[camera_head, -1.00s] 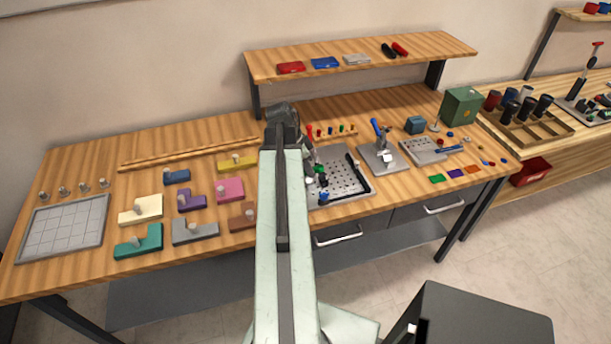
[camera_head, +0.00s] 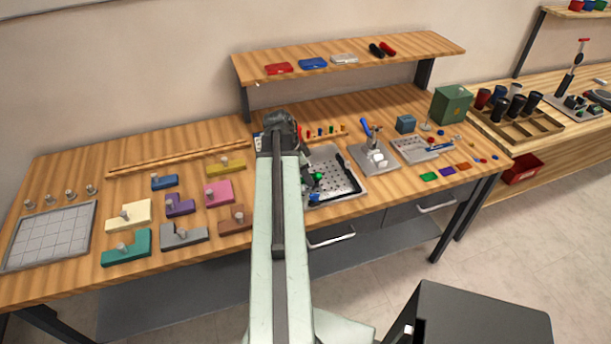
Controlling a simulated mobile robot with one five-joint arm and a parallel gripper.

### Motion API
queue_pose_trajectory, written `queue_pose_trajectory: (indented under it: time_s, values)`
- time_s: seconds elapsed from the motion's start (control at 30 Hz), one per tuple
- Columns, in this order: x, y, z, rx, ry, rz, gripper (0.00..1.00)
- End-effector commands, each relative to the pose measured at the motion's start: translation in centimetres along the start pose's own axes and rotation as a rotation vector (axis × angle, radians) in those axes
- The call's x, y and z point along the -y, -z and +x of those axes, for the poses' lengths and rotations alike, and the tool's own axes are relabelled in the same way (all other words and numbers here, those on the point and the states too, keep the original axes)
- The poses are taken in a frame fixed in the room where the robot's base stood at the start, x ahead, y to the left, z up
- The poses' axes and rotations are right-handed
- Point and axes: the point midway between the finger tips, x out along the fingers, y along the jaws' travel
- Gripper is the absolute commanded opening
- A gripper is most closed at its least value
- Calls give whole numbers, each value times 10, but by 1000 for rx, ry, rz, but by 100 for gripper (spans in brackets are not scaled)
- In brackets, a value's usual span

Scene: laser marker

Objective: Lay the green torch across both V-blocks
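A small green piece (camera_head: 318,177), possibly the end of the green torch, shows over the left part of a perforated metal plate (camera_head: 337,187). My arm hides that side of the plate. A dark part that looks like my gripper (camera_head: 307,174) is just left of the green piece, mostly behind my arm. I cannot tell whether its fingers are open or touch the green piece. A small blue piece (camera_head: 314,197) sits near the plate's front left corner. I cannot make out the V-blocks.
A black bar (camera_head: 347,174) lies along the plate's right side. A blue-handled clamp stand (camera_head: 373,153) and a second plate (camera_head: 421,149) stand further right. Coloured blocks (camera_head: 219,191) cover the bench to the left. A shelf (camera_head: 350,59) runs above the back.

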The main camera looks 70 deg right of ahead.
Motion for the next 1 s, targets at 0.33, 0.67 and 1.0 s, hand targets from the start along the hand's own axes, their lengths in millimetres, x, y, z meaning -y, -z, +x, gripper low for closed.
queue_pose_trajectory:
  time_s: [0.33,0.67,1.0]
  values:
    - [0,6,-16,0,0,-1,42]
    - [0,8,-90,0,0,-2,42]
    - [0,4,-134,0,0,-1,42]
